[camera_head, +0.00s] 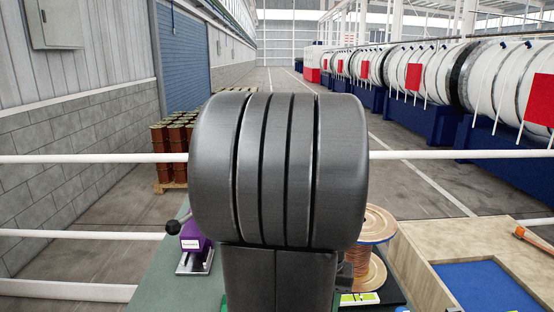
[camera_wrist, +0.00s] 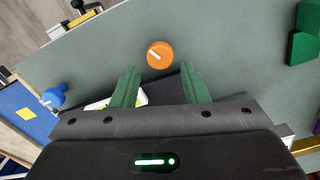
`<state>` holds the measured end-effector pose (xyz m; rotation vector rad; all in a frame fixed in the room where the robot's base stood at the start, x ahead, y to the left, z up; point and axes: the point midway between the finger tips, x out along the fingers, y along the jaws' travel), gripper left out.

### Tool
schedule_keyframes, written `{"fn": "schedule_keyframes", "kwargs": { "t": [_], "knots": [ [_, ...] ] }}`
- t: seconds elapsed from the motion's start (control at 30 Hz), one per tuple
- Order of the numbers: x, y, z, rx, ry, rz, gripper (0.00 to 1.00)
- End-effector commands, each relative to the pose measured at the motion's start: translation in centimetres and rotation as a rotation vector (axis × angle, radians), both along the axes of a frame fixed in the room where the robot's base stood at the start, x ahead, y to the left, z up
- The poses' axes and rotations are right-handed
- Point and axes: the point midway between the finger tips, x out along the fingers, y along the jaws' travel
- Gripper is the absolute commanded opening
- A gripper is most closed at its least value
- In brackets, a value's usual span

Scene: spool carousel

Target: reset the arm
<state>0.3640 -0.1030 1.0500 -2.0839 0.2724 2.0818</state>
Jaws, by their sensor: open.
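My gripper (camera_wrist: 160,68) shows in the wrist view with its two green fingers spread apart and nothing between them. An orange round knob (camera_wrist: 159,54) with a white mark is just beyond the fingertips, on or above a grey-green tabletop (camera_wrist: 230,45). In the head view my dark grey arm fills the middle and hides my gripper and much of the table. A copper-coloured wire spool (camera_head: 374,226) with pale wooden flanges shows partly behind the arm's right side.
A purple device (camera_head: 195,238) stands left of the arm. A wooden tray (camera_head: 460,247) with a blue floor is at right. Green blocks (camera_wrist: 304,46) and a blue knobbed thing (camera_wrist: 54,95) flank the wrist view. White rails (camera_head: 90,158) cross behind the table.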

Motion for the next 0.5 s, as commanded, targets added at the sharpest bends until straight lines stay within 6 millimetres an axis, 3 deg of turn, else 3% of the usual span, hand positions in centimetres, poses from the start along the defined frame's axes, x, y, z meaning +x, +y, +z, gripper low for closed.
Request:
{"fn": "schedule_keyframes", "kwargs": {
  "t": [0.23,0.5],
  "knots": [
    [-0.1,0.0,-4.9,0.001,0.006,0.000,0.41],
    [0.0,0.0,-4.6,0.000,0.001,0.223,0.41]
  ]
}}
